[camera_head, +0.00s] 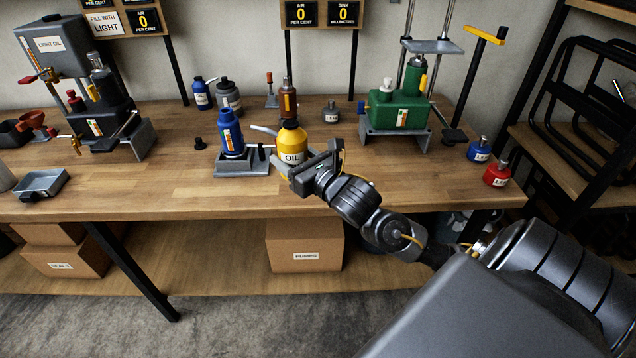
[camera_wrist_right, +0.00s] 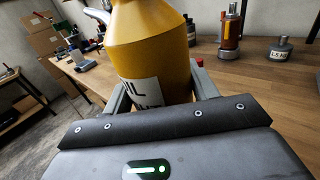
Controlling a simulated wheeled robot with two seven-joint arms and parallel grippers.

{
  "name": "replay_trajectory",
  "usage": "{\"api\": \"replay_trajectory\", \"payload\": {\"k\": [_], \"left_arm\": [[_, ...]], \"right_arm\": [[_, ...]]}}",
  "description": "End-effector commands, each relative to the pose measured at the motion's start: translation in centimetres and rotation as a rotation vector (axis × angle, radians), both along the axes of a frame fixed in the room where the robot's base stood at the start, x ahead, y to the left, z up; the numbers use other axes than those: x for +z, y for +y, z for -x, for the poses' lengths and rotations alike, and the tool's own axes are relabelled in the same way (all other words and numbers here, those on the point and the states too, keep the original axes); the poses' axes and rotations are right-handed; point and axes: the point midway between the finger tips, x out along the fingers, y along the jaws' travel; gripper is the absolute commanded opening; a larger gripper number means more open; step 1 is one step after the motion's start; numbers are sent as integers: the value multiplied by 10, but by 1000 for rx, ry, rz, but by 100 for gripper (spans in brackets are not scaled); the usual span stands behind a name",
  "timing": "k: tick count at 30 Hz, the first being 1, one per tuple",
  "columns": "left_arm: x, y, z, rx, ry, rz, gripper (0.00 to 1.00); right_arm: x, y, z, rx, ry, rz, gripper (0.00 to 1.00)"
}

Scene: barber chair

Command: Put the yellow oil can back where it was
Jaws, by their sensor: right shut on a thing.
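The yellow oil can (camera_head: 292,140), with a white label reading OIL, is upright at the middle of the wooden workbench (camera_head: 390,180). In the right wrist view the can (camera_wrist_right: 150,50) fills the upper middle, between the two fingers. My right gripper (camera_head: 290,165) reaches in from the right and is shut on the can's body. The can's base is hidden by the gripper, so I cannot tell whether it touches the bench. My left gripper is not in view.
A blue bottle (camera_head: 231,132) on a grey stand (camera_head: 258,168) is close left of the can. An orange-brown bottle (camera_head: 287,99) is just behind. A green machine (camera_head: 398,108) stands to the right, with blue (camera_head: 479,150) and red (camera_head: 497,174) weights beyond.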

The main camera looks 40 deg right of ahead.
Motion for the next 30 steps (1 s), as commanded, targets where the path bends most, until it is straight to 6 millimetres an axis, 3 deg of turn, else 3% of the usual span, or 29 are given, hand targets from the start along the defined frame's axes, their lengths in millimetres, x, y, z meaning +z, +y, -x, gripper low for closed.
{"api": "replay_trajectory", "payload": {"k": [6,11,18,24,30], "left_arm": [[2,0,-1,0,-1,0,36],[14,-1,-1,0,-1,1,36],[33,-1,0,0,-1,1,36],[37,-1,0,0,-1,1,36],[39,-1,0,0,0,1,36]], "right_arm": [[-1,-7,-2,-15,-4,-1,17],[-12,-33,-15,-17,1,5,17],[-39,-88,-45,-17,-1,1,17],[-77,-111,-59,-15,-4,-3,17],[-92,-121,-64,-12,-6,-3,17]]}}
